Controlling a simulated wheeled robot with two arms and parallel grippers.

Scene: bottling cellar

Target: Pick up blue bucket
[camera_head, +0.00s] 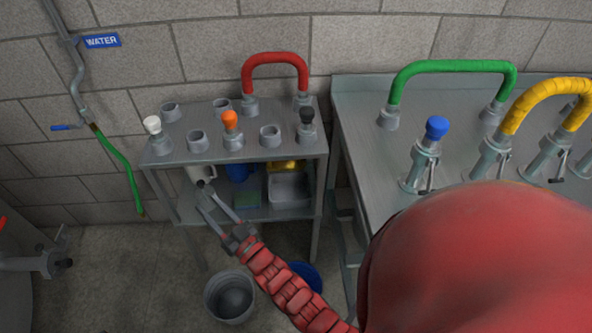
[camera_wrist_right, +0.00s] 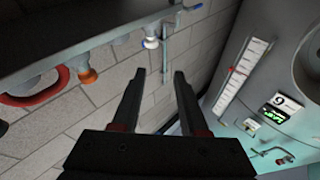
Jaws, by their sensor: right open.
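A round blue object (camera_head: 305,276), which looks like the blue bucket, is on the floor in the head view. My red arm crosses in front of it and hides much of it, so its full shape cannot be told. My right gripper (camera_head: 204,197) is open and empty, up and to the left of it, by the left front of the shelf unit. In the right wrist view, the two fingers of the right gripper (camera_wrist_right: 158,78) are apart with nothing between them. No blue bucket shows there. My left gripper is not in view.
A grey bucket (camera_head: 229,297) stands on the floor left of the blue object. The shelf unit (camera_head: 225,145) holds containers on its lower shelf. A metal bench (camera_head: 353,115) with hoses stands right. Floor at left (camera_head: 130,275) is clear. A tank (camera_wrist_right: 278,85) shows in the wrist view.

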